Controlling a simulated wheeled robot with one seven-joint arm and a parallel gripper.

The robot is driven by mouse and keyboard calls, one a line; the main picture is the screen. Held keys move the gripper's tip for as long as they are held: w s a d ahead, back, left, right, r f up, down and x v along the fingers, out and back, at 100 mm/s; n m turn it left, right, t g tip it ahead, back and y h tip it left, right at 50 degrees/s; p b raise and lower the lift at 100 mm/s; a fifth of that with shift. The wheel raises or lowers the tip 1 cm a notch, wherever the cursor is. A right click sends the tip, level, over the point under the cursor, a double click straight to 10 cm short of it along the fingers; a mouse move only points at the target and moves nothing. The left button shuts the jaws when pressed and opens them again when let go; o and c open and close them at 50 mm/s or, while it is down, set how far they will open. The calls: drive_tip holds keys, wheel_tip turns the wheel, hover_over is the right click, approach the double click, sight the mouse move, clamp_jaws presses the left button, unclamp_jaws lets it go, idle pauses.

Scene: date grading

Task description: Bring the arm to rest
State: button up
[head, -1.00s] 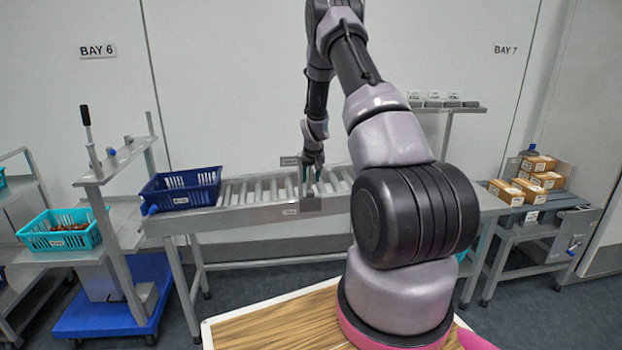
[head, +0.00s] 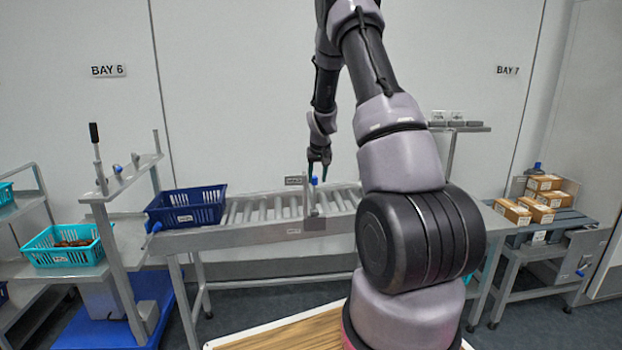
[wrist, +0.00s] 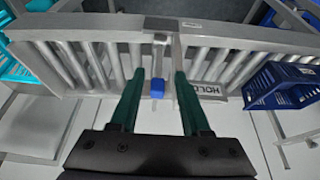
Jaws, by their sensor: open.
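My gripper (head: 318,180) hangs above the roller conveyor (head: 255,237), pointing down, near a small post with a blue knob (head: 314,181). In the wrist view its two green fingers (wrist: 158,105) are apart with nothing held. The blue knob (wrist: 157,88) shows in the gap between the fingers, beyond the tips; I cannot tell the exact distance. My arm reaches up from my base and bends down to the gripper.
A dark blue basket (head: 187,208) sits at the conveyor's left end. A teal basket (head: 64,247) with brown contents stands on a stand at left. Cardboard boxes (head: 540,200) are on the right bench.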

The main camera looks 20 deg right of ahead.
drive_tip(key=s+a+r, duration=0.3)
drive_tip(key=s+r, duration=0.1)
drive_tip(key=r, duration=0.3)
drive_tip(key=s+a+r+t+y, duration=0.1)
drive_tip(key=s+a+r, duration=0.2)
drive_tip(key=s+r, duration=0.3)
drive_tip(key=s+a+r, duration=0.3)
drive_tip(key=a+r, duration=0.1)
drive_tip(key=r, duration=0.5)
drive_tip(key=s+a+r, duration=0.2)
drive_tip(key=s, duration=0.6)
drive_tip(key=s+a+r+t+y, duration=0.1)
drive_tip(key=s+a+r, duration=0.2)
drive_tip(key=s, duration=0.5)
drive_tip(key=s+a+r+m+y, duration=0.1)
drive_tip(key=s+a+r, duration=0.1)
drive_tip(key=s, duration=0.7)
drive_tip(key=shift+a+r+t, duration=0.2)
drive_tip(key=shift+a+t, duration=0.2)
drive_tip(key=shift+a, duration=0.35)
